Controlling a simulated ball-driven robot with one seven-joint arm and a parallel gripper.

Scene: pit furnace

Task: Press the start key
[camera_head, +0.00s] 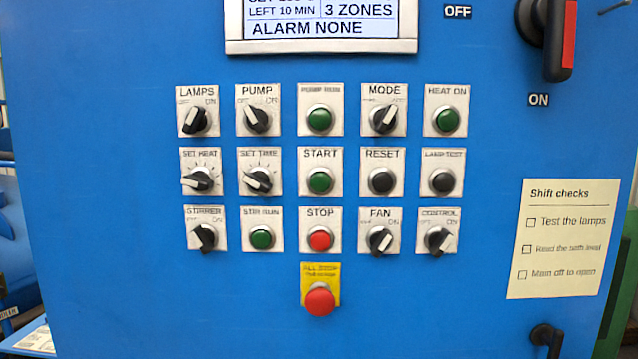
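The start key (320,181) is a round green button on a pale plate labelled START, in the middle column and middle row of the blue panel (110,120). Nothing covers it. The green PUMP RUN button (320,119) is directly above it, and the red STOP button (320,239) is directly below. The dark RESET button (382,181) is to its right, and the SET TIME knob (258,182) is to its left. My gripper is not in view.
A red ALL STOP mushroom button (320,301) on a yellow plate sticks out below STOP. A main switch handle (553,40) projects at the upper right. A black handle (546,338) is at the lower right. A display (321,25) reads ALARM NONE.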

